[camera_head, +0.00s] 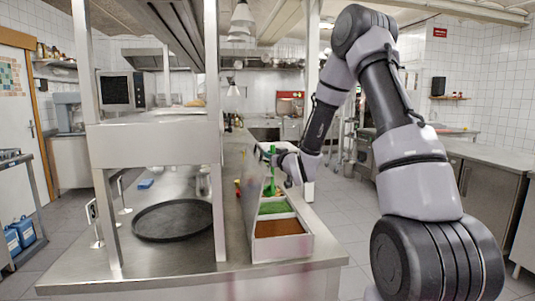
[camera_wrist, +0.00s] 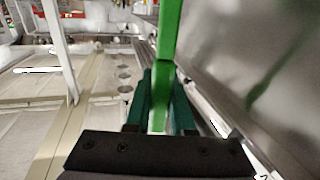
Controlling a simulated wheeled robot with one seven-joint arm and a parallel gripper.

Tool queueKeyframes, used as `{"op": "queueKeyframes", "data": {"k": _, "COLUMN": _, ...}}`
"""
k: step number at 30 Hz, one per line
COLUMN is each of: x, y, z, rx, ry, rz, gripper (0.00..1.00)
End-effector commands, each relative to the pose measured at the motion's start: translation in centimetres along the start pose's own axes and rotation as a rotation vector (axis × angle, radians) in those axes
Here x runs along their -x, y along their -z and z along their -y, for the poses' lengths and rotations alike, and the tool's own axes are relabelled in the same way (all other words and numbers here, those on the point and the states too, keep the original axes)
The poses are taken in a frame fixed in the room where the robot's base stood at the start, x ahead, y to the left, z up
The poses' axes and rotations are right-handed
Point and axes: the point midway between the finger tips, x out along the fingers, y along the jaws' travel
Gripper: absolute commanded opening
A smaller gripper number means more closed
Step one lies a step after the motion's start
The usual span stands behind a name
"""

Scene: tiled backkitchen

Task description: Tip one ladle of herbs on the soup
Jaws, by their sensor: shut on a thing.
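My gripper (camera_head: 270,156) is over the long white tray at the counter's right edge, with its fingers pointing left. It is shut on a green ladle (camera_head: 270,184), whose green handle (camera_wrist: 168,40) runs between the teal fingers (camera_wrist: 160,115) in the wrist view. The ladle hangs roughly upright, its lower end at the tray. Green herbs (camera_head: 274,208) fill one compartment of the tray. I cannot tell whether the ladle's bowl is in the herbs or behind them, or what it holds. No soup can be made out.
The white tray (camera_head: 308,240) also has a brown-filled compartment (camera_head: 279,227) at its near end. A large black round tray (camera_head: 173,220) lies on the steel counter (camera_head: 190,273) to the left. Shelf posts (camera_head: 213,190) stand between them. Floor to the right is clear.

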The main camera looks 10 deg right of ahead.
Motion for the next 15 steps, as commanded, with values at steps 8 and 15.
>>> {"op": "queueKeyframes", "data": {"k": 8, "x": 0.0, "y": -3.0, "z": 0.0, "rx": -0.002, "ry": 0.001, "rz": 0.003, "gripper": 0.0}}
{"op": "queueKeyframes", "data": {"k": 15, "x": 0.0, "y": -5.8, "z": 0.0, "rx": -0.002, "ry": -0.001, "rz": 0.003, "gripper": 0.0}}
